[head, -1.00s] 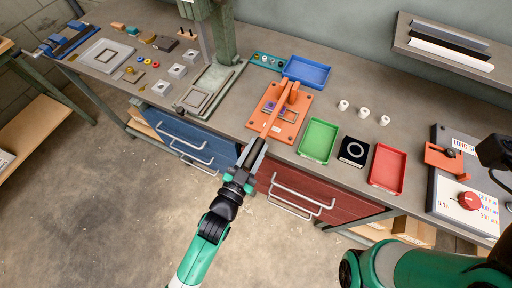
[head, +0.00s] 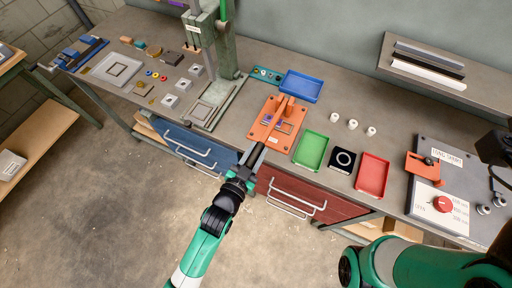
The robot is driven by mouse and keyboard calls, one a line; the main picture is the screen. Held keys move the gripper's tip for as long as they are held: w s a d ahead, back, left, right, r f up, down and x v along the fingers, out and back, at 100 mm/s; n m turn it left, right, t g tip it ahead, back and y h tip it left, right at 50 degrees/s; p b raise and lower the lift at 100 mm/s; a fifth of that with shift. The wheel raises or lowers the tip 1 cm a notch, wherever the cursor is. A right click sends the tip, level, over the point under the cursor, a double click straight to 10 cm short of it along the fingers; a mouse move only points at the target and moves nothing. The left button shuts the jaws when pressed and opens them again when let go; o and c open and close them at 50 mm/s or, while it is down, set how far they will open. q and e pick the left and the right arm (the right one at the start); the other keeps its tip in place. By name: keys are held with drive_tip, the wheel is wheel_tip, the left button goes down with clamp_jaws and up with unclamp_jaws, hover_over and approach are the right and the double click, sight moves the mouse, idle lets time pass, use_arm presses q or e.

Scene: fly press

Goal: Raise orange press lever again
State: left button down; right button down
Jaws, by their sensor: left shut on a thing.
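The orange press (head: 262,131) stands on the bench near its front edge, with a small purple piece on its base. Its orange lever (head: 287,104) shows at the back of the base; its handle end is hard to make out. My left gripper (head: 258,150) is at the press's front left, shut on the lever's handle, which its fingers mostly hide. My right arm comes in at the lower right; only a dark part of its gripper (head: 496,150) shows at the right edge, and its fingers are not clear.
A blue tray (head: 319,90), a green tray (head: 300,153) and a red tray (head: 361,182) lie around the press. A black pad with a white ring (head: 331,160) lies between two trays. A green column press (head: 228,65) stands behind left.

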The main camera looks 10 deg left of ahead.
use_arm(q)
drive_tip(key=w+r+g+p, duration=0.1)
drive_tip(key=r+p, duration=0.2)
drive_tip(key=p, duration=0.1)
drive_tip(key=w+r+g+p, duration=0.1)
drive_tip(key=r+p, duration=0.2)
drive_tip(key=p, duration=0.1)
drive_tip(key=w+d+r+g+y+p, duration=0.1)
drive_tip(key=r+p, duration=0.2)
drive_tip(key=shift+w+r+g+p, duration=0.3)
drive_tip(key=shift+g+p, duration=0.1)
drive_tip(key=shift+w+d+r+g+p, duration=0.1)
drive_tip(key=shift+w+r+g+p, duration=0.3)
drive_tip(key=shift+p, duration=0.15)
drive_tip(key=shift+f, duration=0.1)
drive_tip(key=c, duration=0.6)
unclamp_jaws()
drive_tip(key=p+v, duration=0.6)
drive_tip(key=v, duration=0.5)
drive_tip(key=shift+s+r+p, duration=0.2)
drive_tip(key=shift+p, duration=0.1)
